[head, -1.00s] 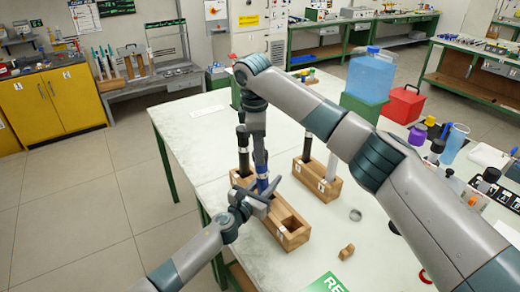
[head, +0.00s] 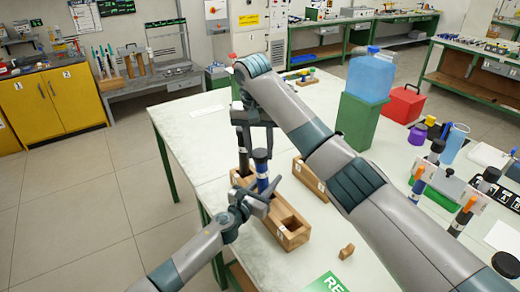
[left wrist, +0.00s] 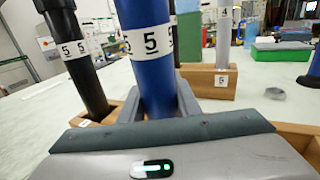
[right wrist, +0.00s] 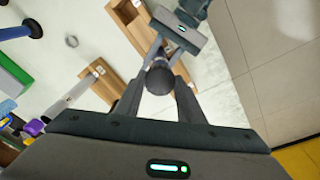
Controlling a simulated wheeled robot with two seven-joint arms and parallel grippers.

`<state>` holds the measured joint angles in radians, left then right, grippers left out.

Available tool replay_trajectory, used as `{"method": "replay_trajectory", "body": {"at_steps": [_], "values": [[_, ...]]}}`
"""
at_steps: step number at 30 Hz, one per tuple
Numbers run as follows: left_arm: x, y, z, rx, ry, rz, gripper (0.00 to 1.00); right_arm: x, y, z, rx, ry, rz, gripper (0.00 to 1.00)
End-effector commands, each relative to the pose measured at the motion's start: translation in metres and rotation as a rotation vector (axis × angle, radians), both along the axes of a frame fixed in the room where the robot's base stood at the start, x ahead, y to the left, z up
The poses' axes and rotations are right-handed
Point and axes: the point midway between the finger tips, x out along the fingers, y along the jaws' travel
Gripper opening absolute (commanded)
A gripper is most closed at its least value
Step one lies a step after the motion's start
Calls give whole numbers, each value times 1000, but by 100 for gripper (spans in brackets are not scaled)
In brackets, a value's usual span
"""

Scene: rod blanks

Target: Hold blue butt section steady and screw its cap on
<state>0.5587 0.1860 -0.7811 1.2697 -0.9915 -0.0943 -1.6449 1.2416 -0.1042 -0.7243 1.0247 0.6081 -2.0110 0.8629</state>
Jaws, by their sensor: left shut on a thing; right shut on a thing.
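The blue butt section (head: 262,184), labelled 5, stands upright in a wooden block (head: 291,239); it also shows in the left wrist view (left wrist: 153,85). My left gripper (head: 262,194) is shut on it low down, just above the block. The dark cap (right wrist: 160,80) is at the top of the blue section, also visible in the head view (head: 260,155). My right gripper (head: 259,148) comes from above, its fingers on both sides of the cap, shut on it. The joint between cap and section is too small to judge, so I cannot tell how tight it is.
A black section (left wrist: 85,85), also labelled 5, stands close beside the blue one. A second wooden block (head: 308,180) is partly hidden behind my right arm. A small wooden piece (head: 346,251) and a green sign (head: 326,284) lie nearer the front.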

Motion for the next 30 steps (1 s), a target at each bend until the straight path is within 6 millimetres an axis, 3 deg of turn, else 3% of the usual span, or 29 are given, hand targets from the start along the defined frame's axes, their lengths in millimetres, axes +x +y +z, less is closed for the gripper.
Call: {"method": "replay_trajectory", "body": {"at_steps": [30], "values": [[-1, 1, -2, 1, 3, 1, 0, 2, -2, 1, 169, -110, -1565, 12]]}}
